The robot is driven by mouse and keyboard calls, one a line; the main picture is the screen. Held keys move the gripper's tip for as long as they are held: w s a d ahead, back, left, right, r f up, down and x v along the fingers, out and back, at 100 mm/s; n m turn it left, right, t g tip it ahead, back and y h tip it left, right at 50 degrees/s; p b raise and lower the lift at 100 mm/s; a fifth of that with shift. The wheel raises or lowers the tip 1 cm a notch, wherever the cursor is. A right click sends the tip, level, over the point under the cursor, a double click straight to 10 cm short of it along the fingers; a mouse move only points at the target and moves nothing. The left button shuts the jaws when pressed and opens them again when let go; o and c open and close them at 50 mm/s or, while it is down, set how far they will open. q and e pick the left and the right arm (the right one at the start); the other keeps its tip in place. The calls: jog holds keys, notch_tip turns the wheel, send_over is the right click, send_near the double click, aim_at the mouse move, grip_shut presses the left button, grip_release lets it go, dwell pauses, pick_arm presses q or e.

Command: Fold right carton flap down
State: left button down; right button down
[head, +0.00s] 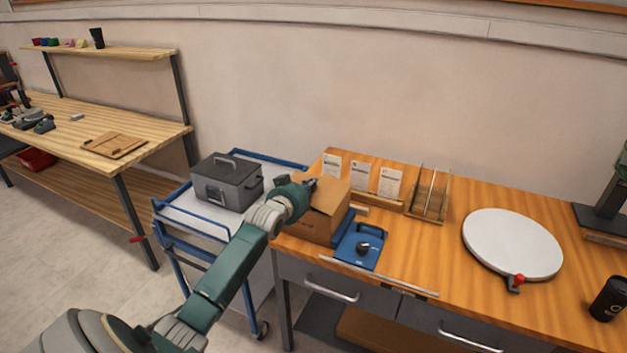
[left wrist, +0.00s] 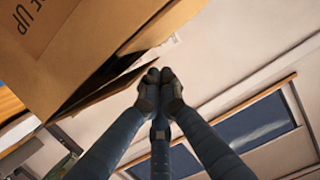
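The brown cardboard carton (head: 312,228) stands at the left end of the wooden workbench. A carton flap (head: 332,194) shows at its top right, tilted; my gripper and arm hide the top left part. My left gripper (head: 311,184) is at the carton's top, beside this flap. In the left wrist view, the fingertips of my left gripper (left wrist: 160,80) are together with nothing seen between them. There the carton (left wrist: 90,40) fills the upper left, with printed text and a dark gap under a flap edge. I cannot tell whether the fingers touch it. My right gripper is not in view.
A blue device with a black knob (head: 360,246) sits right of the carton. Cards in a wooden stand (head: 375,186) are behind. A blue cart (head: 190,219) with a grey case (head: 227,182) stands left. A white round plate (head: 512,243) lies farther right.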

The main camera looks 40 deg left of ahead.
pick_arm(q)
jog(key=shift+a+f, duration=0.3)
jog(key=shift+f, duration=0.5)
